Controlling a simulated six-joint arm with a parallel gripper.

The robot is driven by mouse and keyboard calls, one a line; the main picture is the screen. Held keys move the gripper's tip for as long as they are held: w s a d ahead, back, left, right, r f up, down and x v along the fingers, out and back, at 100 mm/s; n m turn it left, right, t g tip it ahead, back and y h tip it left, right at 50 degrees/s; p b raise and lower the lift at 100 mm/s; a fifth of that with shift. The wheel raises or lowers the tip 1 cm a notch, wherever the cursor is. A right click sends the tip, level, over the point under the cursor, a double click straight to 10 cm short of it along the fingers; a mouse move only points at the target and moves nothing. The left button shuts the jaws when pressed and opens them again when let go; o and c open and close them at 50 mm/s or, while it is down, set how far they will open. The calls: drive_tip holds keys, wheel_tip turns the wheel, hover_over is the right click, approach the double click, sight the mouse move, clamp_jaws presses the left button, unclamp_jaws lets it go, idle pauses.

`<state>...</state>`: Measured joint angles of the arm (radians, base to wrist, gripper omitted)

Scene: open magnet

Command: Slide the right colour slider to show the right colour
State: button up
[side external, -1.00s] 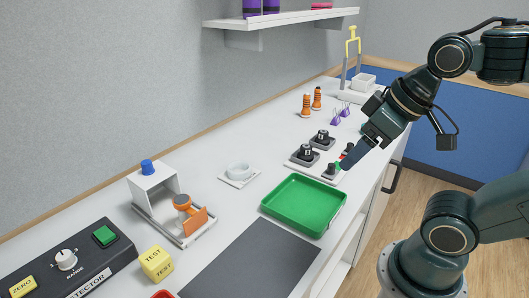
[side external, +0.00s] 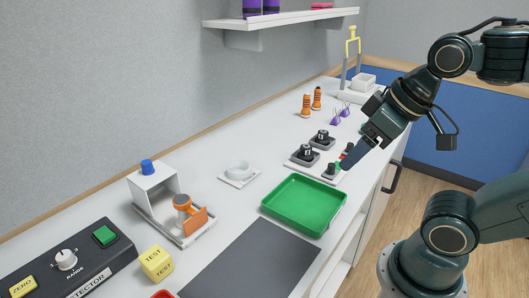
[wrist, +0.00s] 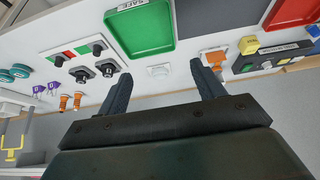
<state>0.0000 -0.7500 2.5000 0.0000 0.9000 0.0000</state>
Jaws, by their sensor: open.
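The slider panel (wrist: 70,66) is pale, at upper left in the wrist view. It carries two black slider knobs (wrist: 97,48) (wrist: 58,61) along a strip with red and green patches (wrist: 68,52), and two black square units with knobs (wrist: 107,69). In the side view one slider knob (side external: 331,171) shows at the panel's near end, with green and red beside it; my gripper partly hides the strip. My gripper (side external: 355,154) hangs over the panel's right side there. Its fingers (wrist: 161,73) are spread apart and empty in the wrist view; contact with a knob is not seen.
A green tray (side external: 266,207) lies nearer on the bench. Orange bottles (side external: 306,106) and purple pieces (side external: 340,113) stand beyond the panel. A white dish (side external: 239,173), a dark mat (side external: 241,263) and a detector box (side external: 76,262) are elsewhere. The bench's right edge is close.

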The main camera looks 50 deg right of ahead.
drive_tip(key=shift+c, duration=0.2)
drive_tip(key=c, duration=0.4)
drive_tip(key=shift+w+d+r, duration=0.2)
drive_tip(key=shift+w, duration=0.1)
drive_tip(key=shift+c, duration=0.7)
drive_tip(key=w+d+r+m+g+h, duration=0.1)
drive_tip(key=w+d+r+m+g, duration=0.15)
drive_tip(key=w+d+m, duration=0.7)
drive_tip(key=w+d+f+g, duration=0.1)
drive_tip(key=d+f, duration=0.2)
drive_tip(key=d, duration=0.9)
drive_tip(key=w+d+f+m+g, duration=0.1)
drive_tip(key=d+f, duration=0.3)
drive_tip(key=d, duration=0.8)
drive_tip(key=shift+d+f+g+y, duration=0.2)
drive_tip(key=shift+g+y, duration=0.2)
drive_tip(key=shift+g, duration=0.25)
drive_tip(key=shift+w+f, duration=0.1)
drive_tip(key=shift+f, duration=0.05)
